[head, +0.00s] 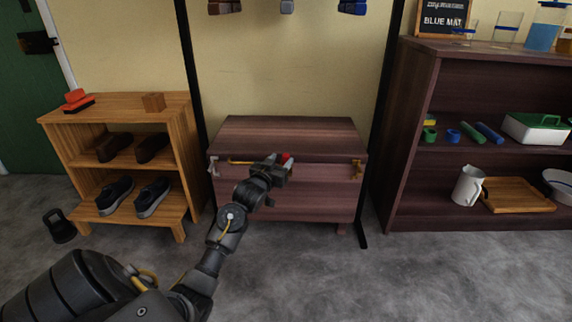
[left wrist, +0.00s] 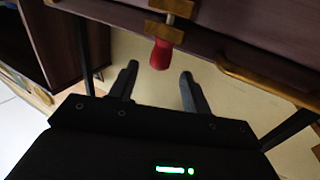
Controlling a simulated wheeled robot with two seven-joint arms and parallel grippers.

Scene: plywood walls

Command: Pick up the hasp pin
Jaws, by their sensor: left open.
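The hasp pin (head: 286,156) has a red grip and sits at the hasp on the front of the dark wooden chest (head: 290,135). In the left wrist view the red pin (left wrist: 160,54) sticks out from a brass fitting (left wrist: 166,30). My left gripper (head: 277,171) is in front of the chest, close to the pin. Its two fingers (left wrist: 158,83) are open and empty, with the red grip just beyond and between their tips. The gripper hides part of the hasp in the head view. My right gripper is not in view.
A brass bar handle (left wrist: 265,72) runs along the chest beside the pin. A shoe rack (head: 120,165) stands at left and a dark shelf (head: 480,160) at right. Black upright posts (head: 188,75) flank the chest. The grey floor in front is mostly clear.

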